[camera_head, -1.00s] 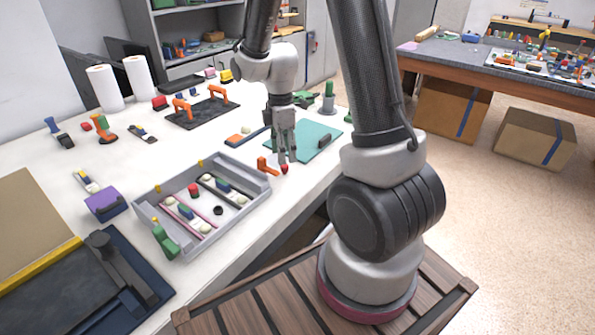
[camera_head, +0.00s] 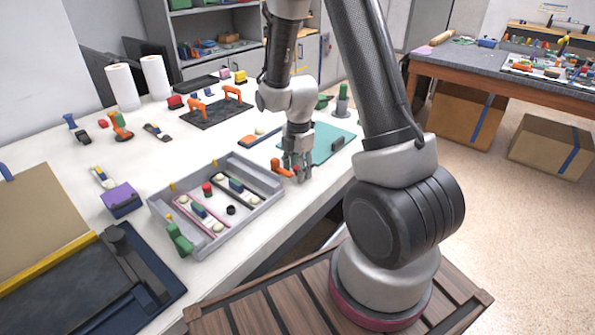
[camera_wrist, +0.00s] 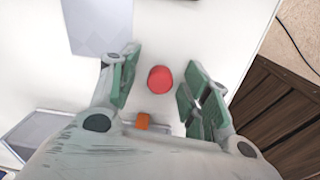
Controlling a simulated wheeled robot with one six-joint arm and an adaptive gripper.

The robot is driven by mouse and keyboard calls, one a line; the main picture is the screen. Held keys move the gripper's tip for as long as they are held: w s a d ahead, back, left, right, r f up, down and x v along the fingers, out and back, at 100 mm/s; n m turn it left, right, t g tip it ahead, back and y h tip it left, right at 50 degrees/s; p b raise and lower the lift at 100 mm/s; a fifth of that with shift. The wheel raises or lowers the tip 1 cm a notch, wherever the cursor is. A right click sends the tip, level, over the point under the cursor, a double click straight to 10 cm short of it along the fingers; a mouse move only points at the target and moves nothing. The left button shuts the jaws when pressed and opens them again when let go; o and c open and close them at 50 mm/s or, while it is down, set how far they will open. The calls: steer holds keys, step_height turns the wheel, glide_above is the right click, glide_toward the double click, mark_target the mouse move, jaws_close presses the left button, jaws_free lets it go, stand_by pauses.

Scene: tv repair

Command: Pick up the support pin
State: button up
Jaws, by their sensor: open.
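I take the support pin to be the red round-topped piece (camera_wrist: 160,79) on the white table; this is not certain. In the wrist view it stands between the two green-padded fingers of my gripper (camera_wrist: 161,84), with a gap on each side. The fingers are open and hold nothing. In the head view my gripper (camera_head: 297,170) points down at the table's front edge, and a bit of red (camera_head: 296,168) shows between its fingers, mostly hidden.
An orange piece (camera_head: 281,168) lies close to the left of my gripper. A grey tray (camera_head: 240,224) with several parts is further left. A teal mat (camera_head: 325,142) lies behind on the right. The table edge is close at the front.

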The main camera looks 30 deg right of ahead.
steer(key=c, duration=0.8)
steer(key=shift+c, duration=0.2)
